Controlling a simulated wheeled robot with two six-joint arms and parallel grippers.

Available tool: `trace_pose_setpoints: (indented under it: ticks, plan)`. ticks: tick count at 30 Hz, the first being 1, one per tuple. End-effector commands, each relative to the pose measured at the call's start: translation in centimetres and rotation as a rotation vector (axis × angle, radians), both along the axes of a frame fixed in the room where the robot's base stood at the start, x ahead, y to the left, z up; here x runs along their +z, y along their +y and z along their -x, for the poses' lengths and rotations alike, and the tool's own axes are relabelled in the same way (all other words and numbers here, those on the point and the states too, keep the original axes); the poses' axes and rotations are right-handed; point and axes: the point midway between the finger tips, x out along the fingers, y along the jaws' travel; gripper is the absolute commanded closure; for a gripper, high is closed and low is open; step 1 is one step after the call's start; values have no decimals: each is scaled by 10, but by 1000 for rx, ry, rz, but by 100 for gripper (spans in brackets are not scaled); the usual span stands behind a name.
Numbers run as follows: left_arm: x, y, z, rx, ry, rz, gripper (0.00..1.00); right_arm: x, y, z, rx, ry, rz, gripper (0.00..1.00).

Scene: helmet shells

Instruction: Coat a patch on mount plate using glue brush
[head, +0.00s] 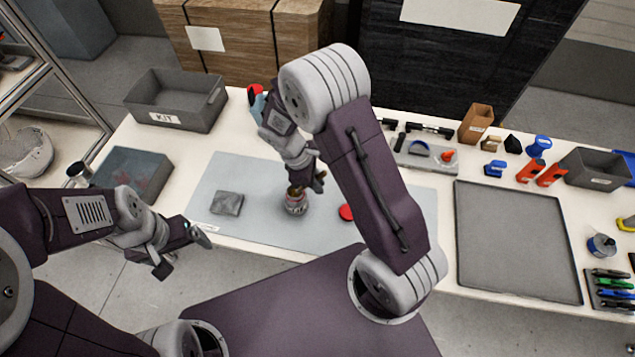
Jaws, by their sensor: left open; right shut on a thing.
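A small grey square plate (227,203), which looks like the mount plate, lies on the light grey mat (240,172). A small glue pot (296,208) stands open on the mat to its right, with a round red lid (346,212) beside it. My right gripper (308,185) is directly over the pot, shut on the glue brush, which is mostly hidden by the fingers and the pot. I cannot tell how deep the brush sits in the pot.
A grey KIT bin (178,100) and a dark grey tray (130,174) stand at left. A large grey tray (515,240) lies at right, with tools, orange and blue parts and a small bin (597,168) around it. My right arm hides the mat's middle.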

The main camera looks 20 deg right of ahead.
Motion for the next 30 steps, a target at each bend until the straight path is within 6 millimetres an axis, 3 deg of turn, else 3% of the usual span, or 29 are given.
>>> trace_pose_setpoints:
  ticks: [3, 17, 30]
  plan:
    - [18, 0, 0, 0, 0, 0, 13, 19, 0, 0, 0, -1, 0, 100]
    - [61, 0, 0, 0, 0, 0, 13, 64, 0, -1, -1, -2, 0, 100]
    - [61, 0, 0, 0, 0, 0, 13, 63, 0, -1, 0, -2, 0, 100]
